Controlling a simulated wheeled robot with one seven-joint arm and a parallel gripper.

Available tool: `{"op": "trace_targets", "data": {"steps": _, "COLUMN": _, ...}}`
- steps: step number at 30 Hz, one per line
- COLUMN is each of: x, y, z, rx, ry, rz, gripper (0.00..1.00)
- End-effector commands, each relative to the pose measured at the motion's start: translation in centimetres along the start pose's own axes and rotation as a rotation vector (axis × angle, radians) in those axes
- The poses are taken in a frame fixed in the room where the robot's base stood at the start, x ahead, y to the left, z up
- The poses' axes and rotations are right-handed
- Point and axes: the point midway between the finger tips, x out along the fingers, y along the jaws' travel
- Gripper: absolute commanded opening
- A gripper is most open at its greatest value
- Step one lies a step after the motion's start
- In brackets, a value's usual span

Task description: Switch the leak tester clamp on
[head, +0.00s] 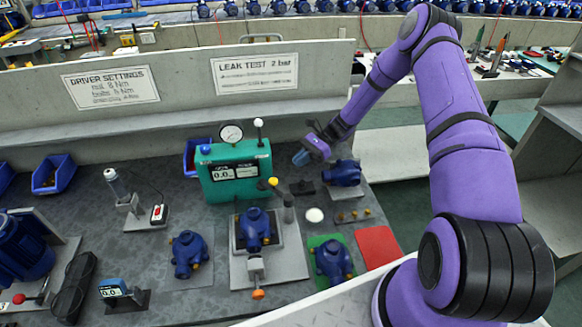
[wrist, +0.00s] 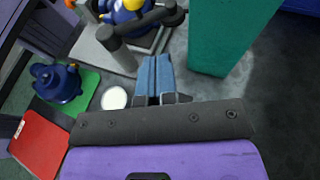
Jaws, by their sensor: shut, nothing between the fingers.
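The leak tester is a teal box (head: 222,188) with a round gauge (head: 231,133), a small display, a blue knob (head: 205,149) and an upright white-tipped lever (head: 258,129) on top. Its teal side also shows in the wrist view (wrist: 225,35). In front, a blue pump (head: 254,228) sits on a grey fixture plate (head: 293,262). A dark arm with a yellow knob (head: 273,183) reaches from a grey post (head: 288,208) beside the pump. An orange-tipped handle (head: 258,294) is at the fixture's front. My gripper (head: 302,157) is shut and empty, right of the tester. Its blue fingers (wrist: 153,76) point between post and tester.
A blue pump (head: 332,258) stands on a green mat, beside a red mat (head: 377,246). A white round pad (head: 315,215) lies behind them. Another pump (head: 343,174) stands under my gripper's right side. The low sign wall (head: 180,118) runs behind the bench.

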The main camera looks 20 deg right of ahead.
Motion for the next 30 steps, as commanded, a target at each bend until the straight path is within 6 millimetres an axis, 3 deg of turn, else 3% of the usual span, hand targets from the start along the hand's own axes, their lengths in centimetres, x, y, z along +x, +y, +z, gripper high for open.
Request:
{"op": "trace_targets", "data": {"steps": 17, "x": -0.5, "y": 0.4, "z": 0.2, "rx": -0.062, "ry": 0.031, "rz": 0.016, "gripper": 0.00}}
{"op": "trace_targets", "data": {"steps": 23, "x": -0.1, "y": 2.0, "z": 1.2, "rx": -0.381, "ry": 0.175, "rz": 0.100, "gripper": 0.00}}
{"op": "trace_targets", "data": {"steps": 30, "x": -0.4, "y": 3.1, "z": 2.9, "rx": -0.961, "ry": 0.395, "rz": 0.266, "gripper": 0.00}}
